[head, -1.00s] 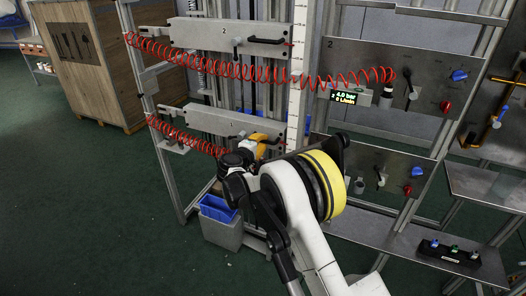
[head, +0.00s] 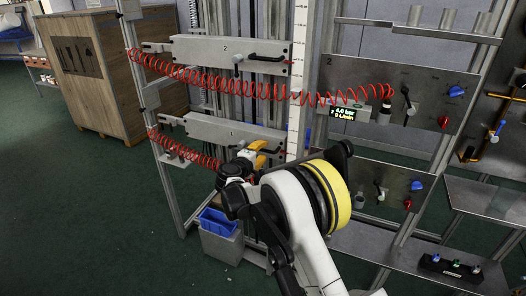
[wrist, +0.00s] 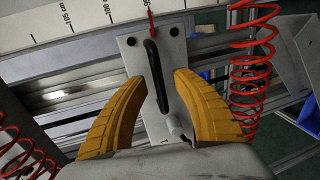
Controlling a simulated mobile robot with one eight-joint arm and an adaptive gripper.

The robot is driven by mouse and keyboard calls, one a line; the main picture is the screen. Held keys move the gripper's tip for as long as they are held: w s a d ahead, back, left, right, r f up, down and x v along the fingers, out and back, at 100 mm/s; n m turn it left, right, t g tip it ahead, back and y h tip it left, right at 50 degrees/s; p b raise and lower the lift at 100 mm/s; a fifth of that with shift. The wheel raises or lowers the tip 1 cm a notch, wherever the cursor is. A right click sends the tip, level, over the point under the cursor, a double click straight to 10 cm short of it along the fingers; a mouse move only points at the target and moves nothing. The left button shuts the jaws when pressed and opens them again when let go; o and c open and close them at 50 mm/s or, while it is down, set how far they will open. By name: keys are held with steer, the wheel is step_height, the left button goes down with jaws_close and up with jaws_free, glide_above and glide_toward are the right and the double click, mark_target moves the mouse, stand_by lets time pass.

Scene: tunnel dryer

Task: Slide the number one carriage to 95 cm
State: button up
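The number one carriage (head: 212,128) is the lower grey plate on the frame. In the wrist view its plate (wrist: 133,47) carries a black handle (wrist: 156,77), a grey clamp lever (wrist: 176,128) and a red pointer (wrist: 151,20) at the scale (wrist: 95,22). My arm partly hides the carriage's right end in the head view (head: 256,152).
The number two carriage (head: 225,52) sits above. Red coiled hoses (head: 200,78) hang near both carriages. A valve panel (head: 440,95) and a lower panel (head: 385,180) stand to the right. A grey bin with a blue insert (head: 220,235) stands below.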

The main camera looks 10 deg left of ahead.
steer(key=v, duration=1.1)
steer(key=shift+s, duration=0.2)
steer(key=shift+r, duration=0.15)
steer(key=s+d+r+m+g, duration=0.2)
steer(key=s+d+r, duration=0.15)
steer(key=d, duration=0.45)
steer(key=s+d+r+m+g, duration=0.1)
steer(key=s+d+r+m, duration=0.2)
steer(key=d, duration=0.4)
steer(key=s+d+r+m+g, duration=0.25)
steer(key=s+d, duration=0.25)
steer(key=d, duration=0.3)
steer(key=s+d+f+m+g+y, duration=0.1)
steer(key=s+d+m+y, duration=0.1)
steer(key=s, duration=1.1)
steer(key=s+d+f+m+g+y, duration=0.1)
steer(key=s+d+m, duration=0.4)
steer(key=s, duration=0.8)
steer(key=shift+s+d+f+y, duration=0.25)
steer(key=shift+d+f+y, duration=0.15)
steer(key=shift+d+y, duration=0.5)
